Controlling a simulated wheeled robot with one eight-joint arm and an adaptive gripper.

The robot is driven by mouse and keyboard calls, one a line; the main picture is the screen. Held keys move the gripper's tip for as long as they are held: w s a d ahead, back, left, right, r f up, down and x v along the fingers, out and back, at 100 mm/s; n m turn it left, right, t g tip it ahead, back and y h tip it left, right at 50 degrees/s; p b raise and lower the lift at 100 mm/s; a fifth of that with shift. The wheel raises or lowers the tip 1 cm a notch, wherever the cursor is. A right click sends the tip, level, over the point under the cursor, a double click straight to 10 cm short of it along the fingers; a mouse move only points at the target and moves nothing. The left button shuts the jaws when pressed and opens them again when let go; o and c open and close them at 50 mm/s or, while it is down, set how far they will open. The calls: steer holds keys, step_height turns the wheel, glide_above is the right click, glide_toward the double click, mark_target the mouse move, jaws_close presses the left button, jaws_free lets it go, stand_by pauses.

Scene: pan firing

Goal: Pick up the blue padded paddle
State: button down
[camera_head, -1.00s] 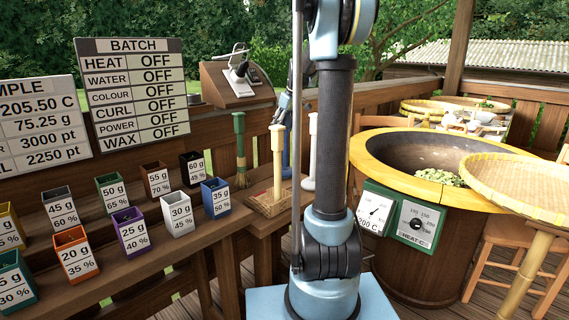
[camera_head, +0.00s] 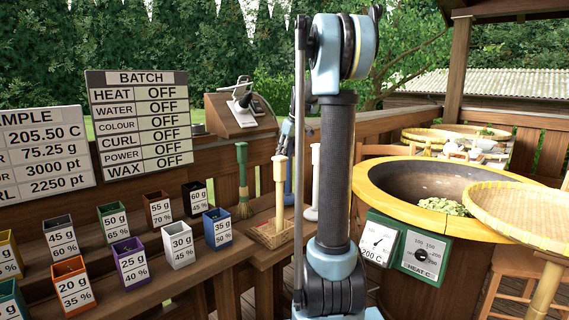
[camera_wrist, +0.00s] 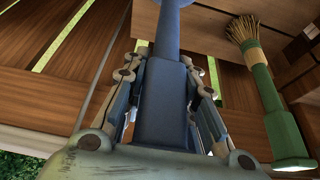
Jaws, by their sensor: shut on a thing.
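The blue padded paddle (camera_wrist: 165,105) runs up the middle of the wrist view, with its blue handle between the two fingers. My gripper (camera_wrist: 165,95) is shut on this handle, one finger on each side. The paddle's far end is cut off at the top of the wrist view. In the head view a little of the blue paddle (camera_head: 289,182) shows behind my arm, among the upright tools on the side bench. My gripper is mostly hidden there by my own arm.
A green-handled brush (camera_head: 243,180) stands left of the paddle; it also shows in the wrist view (camera_wrist: 266,95). A pale-handled tool (camera_head: 280,195) and a white tool (camera_head: 315,190) stand close by. Labelled boxes (camera_head: 131,262) line the bench. The yellow-rimmed pan (camera_head: 375,210) is at right.

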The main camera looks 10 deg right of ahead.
step_height(320, 180, up, 16)
steer(key=shift+r, duration=0.15)
stand_by(0.3)
steer(key=c, duration=1.8)
jaws_free()
steer(key=shift+c, duration=0.2)
jaws_close()
